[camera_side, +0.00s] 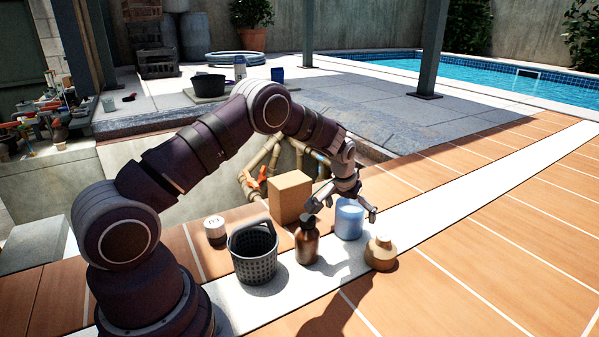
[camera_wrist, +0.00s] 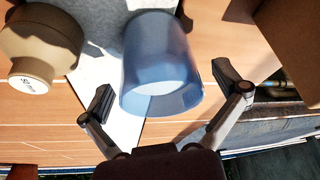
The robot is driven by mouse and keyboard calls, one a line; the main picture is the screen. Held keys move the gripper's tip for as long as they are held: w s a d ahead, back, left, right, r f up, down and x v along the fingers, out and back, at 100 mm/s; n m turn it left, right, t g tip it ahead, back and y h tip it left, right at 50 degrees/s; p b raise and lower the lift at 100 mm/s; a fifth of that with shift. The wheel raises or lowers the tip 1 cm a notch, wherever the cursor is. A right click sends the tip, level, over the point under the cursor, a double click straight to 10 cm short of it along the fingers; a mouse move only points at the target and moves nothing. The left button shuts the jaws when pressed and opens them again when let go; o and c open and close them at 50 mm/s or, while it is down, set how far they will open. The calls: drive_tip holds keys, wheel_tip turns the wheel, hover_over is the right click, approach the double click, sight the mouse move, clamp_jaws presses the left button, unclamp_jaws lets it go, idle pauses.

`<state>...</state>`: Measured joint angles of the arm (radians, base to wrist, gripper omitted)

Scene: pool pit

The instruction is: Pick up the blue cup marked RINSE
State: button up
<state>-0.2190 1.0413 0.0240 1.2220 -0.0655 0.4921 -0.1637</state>
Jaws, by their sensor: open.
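The blue cup (camera_side: 349,220) is a plain light-blue cylinder on the pale strip of the tiled deck. No RINSE marking can be read on it in either view. In the wrist view the cup (camera_wrist: 155,52) lies ahead of my gripper (camera_wrist: 167,93), roughly centred between the spread fingers. In the side view my gripper (camera_side: 342,208) is open at the cup, with one fingertip to its left and one to its right. No finger visibly grips the cup. How far the fingers reach around it is hard to tell.
A brown bottle (camera_side: 307,240) stands close left of the cup. A tan rounded container (camera_side: 381,252) stands close right and nearer the camera. A cardboard box (camera_side: 290,196) is behind left. Deck to the right is clear.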

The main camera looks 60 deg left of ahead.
drive_tip(key=c, duration=1.3)
